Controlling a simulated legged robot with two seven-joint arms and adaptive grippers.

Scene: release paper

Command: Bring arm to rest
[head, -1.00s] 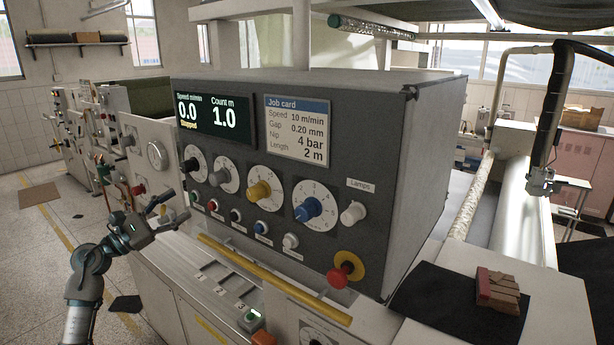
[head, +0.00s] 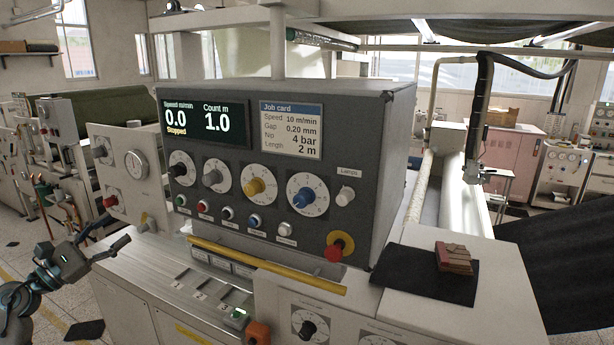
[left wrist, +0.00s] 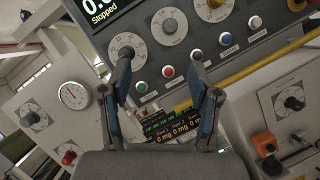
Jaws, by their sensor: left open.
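My left gripper (head: 104,243) is at the lower left of the head view, in front of the machine and left of the yellow bar. Its fingers are apart with nothing between them. In the left wrist view the two fingers (left wrist: 165,95) point toward the grey control panel (left wrist: 185,60), and the gap between them is empty. The left arm (head: 25,295) comes in at the lower left edge. My right gripper is in neither view.
The grey control box (head: 400,160) carries a screen reading Stopped, several dials, buttons and a red emergency knob (head: 333,253). A yellow bar (head: 265,265) runs below it. Reddish-brown blocks (head: 455,258) lie on a black mat (head: 425,278) at right. Open floor lies at lower left.

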